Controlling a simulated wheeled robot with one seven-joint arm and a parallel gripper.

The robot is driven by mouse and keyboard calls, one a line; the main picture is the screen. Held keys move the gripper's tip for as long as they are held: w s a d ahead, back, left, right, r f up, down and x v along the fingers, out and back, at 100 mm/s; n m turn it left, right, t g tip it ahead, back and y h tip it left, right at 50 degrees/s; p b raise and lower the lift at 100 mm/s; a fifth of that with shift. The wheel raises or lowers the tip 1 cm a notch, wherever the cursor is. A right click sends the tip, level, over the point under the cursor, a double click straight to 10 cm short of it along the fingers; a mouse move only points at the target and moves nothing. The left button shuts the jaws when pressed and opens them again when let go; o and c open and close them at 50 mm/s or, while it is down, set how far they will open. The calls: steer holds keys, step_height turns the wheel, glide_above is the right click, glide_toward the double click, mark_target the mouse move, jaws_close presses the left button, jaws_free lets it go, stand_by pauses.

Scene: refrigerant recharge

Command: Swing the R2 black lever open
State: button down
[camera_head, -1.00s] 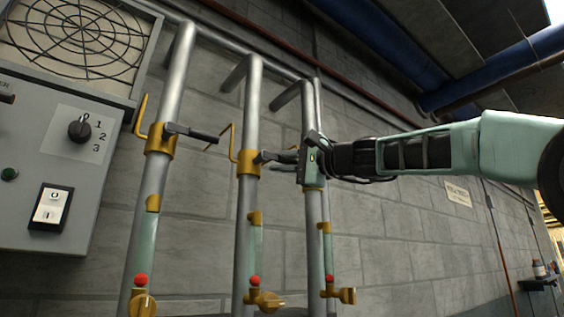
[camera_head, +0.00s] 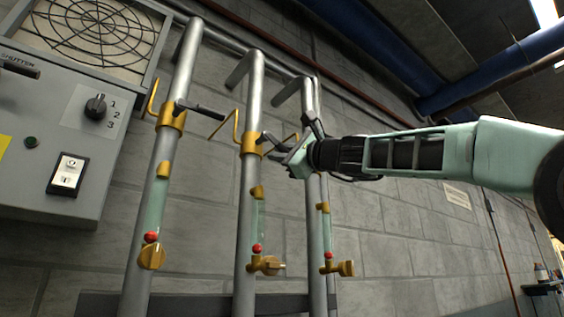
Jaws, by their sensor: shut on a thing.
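Three grey pipes run up the wall, each with brass fittings. The middle pipe (camera_head: 246,215) has a brass collar (camera_head: 250,144), and its black lever (camera_head: 267,137) reaches right towards my gripper. I take this to be the R2 lever, though no R2 label is readable. My gripper (camera_head: 279,146) comes in from the right and is shut on this lever, its pale green body tilted in front of the right pipe. The jaws hide the lever's outer end. The left pipe's black lever (camera_head: 202,109) also points right and is free.
A grey control box (camera_head: 60,125) with a dial and switches stands at the left, below a round fan grille (camera_head: 95,30). Lower brass valves with red knobs (camera_head: 257,248) sit on the pipes. The right pipe (camera_head: 316,235) passes close behind my gripper.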

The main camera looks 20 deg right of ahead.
steer(key=shift+s+a+f+m+t+h+b, duration=0.15)
steer(key=shift+f+m+t+h+b, duration=0.2)
steer(key=shift+m, duration=0.5)
steer(key=shift+a+f+m+t+h+b, duration=0.2)
steer(key=shift+m+b, duration=0.25)
steer(key=shift+m, duration=0.4)
steer(key=shift+h, duration=0.25)
steer(key=shift+m+t, duration=0.25)
steer(key=shift+m, duration=0.05)
steer(key=c, duration=1.3)
jaws_free()
steer(key=shift+c, duration=0.2)
steer(key=b+v, duration=0.8)
steer(key=v, duration=0.9)
steer(key=shift+s+b, duration=0.15)
steer(key=shift+b, duration=0.25)
steer(key=shift+d, duration=0.15)
